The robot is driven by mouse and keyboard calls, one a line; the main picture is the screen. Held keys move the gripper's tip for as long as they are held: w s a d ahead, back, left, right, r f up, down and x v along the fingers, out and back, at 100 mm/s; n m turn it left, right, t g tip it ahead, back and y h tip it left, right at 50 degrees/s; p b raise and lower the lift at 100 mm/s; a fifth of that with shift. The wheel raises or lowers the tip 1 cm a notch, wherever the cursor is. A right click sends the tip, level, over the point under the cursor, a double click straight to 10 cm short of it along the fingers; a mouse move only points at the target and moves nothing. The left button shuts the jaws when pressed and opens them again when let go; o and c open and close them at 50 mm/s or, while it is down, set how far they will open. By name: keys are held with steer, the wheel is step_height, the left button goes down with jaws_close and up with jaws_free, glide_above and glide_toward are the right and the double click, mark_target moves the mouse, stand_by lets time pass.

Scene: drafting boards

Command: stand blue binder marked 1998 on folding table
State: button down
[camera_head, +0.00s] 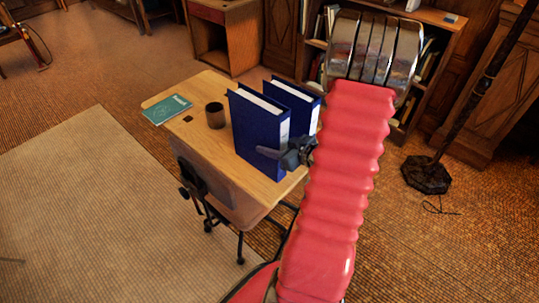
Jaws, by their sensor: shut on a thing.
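Two blue binders stand upright on the wood-topped table (200,92), with white page edges showing along their tops. The nearer blue binder (255,125) is at the table's front right part. The farther blue binder (304,105) stands just behind and to its right, partly hidden by the nearer one and my arm. No 1998 marking can be read on either. My dark gripper (274,153) is low at the nearer binder's right edge and shut on it. My red arm hides part of the gripper and the table's right end.
A dark cup (215,115) stands left of the binders, and a teal book (167,109) lies at the table's left end. A chair (205,190) is at the table's near side. A bookcase (437,40) and a dark stand (426,174) are to the right.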

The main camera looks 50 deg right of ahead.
steer(key=shift+f, duration=0.1)
steer(key=shift+f, duration=1.95)
steer(key=c, duration=1.1)
jaws_free()
steer(key=shift+f, duration=0.1)
steer(key=shift+s, duration=0.1)
steer(key=shift+s+d+r, duration=0.1)
steer(key=shift+s+r, duration=0.15)
steer(key=shift+s, duration=0.05)
steer(key=v, duration=1.1)
steer(key=shift+r, duration=0.1)
